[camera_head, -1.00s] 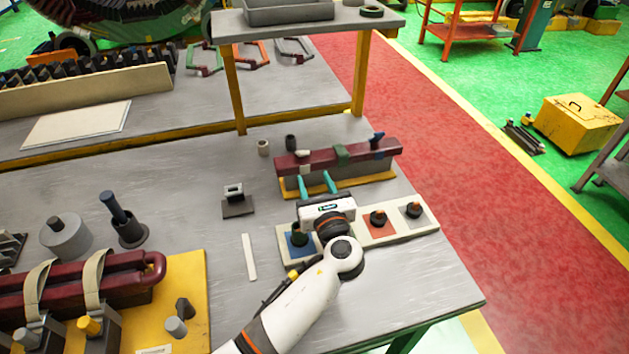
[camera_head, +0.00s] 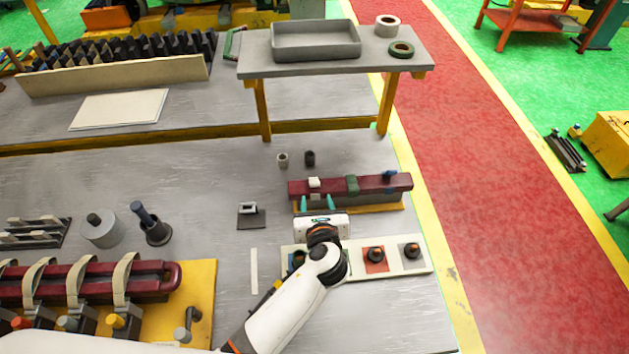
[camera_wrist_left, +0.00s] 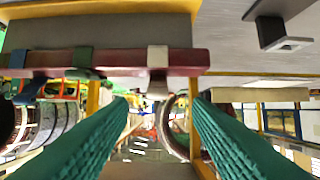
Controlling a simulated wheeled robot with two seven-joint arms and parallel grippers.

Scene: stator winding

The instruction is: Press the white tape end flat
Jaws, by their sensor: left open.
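A dark red bar (camera_head: 375,184) lies on a yellow-edged stand at the right of the table. It carries a white tape (camera_head: 315,183), a green tape (camera_head: 352,185) and a blue tape (camera_head: 389,177). In the wrist view the white tape shows between the fingers (camera_wrist_left: 158,112), apparently untouched. My right gripper is not in view.
A pale tray with coloured squares (camera_head: 433,265) lies beneath and right of my left wrist. A small dark clamp block (camera_head: 251,215) stands left of the bar. Two small cups (camera_head: 283,160) stand behind it. A raised grey shelf (camera_head: 300,68) stands farther back.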

